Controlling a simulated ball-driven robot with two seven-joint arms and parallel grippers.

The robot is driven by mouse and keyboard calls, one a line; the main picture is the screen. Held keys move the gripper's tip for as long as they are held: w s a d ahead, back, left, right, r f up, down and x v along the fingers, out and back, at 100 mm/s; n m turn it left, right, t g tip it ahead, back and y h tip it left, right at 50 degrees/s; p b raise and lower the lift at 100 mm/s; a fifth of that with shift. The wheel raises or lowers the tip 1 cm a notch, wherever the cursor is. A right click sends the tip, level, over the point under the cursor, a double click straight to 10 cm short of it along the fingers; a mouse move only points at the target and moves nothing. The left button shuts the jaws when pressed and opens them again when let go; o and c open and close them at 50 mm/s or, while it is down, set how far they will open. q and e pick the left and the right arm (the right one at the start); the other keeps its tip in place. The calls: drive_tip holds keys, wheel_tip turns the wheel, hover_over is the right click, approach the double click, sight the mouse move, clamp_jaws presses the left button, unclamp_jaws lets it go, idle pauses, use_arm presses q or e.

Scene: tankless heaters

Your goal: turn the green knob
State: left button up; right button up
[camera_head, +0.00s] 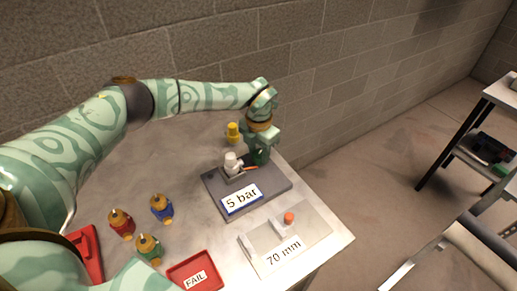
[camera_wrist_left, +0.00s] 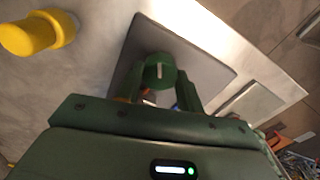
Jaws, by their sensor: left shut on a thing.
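The green knob (camera_wrist_left: 159,71) shows in the left wrist view as a round dark green cap with a white line mark. It sits over a grey block (camera_wrist_left: 205,50). My left gripper (camera_wrist_left: 165,92) has its fingers on both sides of the knob and is shut on it. In the head view my left gripper (camera_head: 259,150) reaches down at the back of the grey block labelled "5 bar" (camera_head: 212,190), and mostly hides the knob. A white fitting (camera_head: 233,163) stands beside it on the block. My right gripper is not in view.
A yellow fitting (camera_head: 233,132) stands behind the block. A light plate labelled "70 mm" (camera_head: 315,230) lies at the front right. A red "FAIL" tray (camera_head: 175,273) is at the front. A brick wall (camera_head: 230,55) rises behind the table.

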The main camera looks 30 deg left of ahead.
sight(259, 154)
use_arm(q)
drive_tip(key=shift+m, duration=0.5)
drive_tip(key=o, duration=1)
wheel_tip(259, 154, up, 16)
drive_tip(key=p, duration=0.2)
drive_tip(key=shift+r+p, duration=0.15)
drive_tip(key=shift+p, duration=0.15)
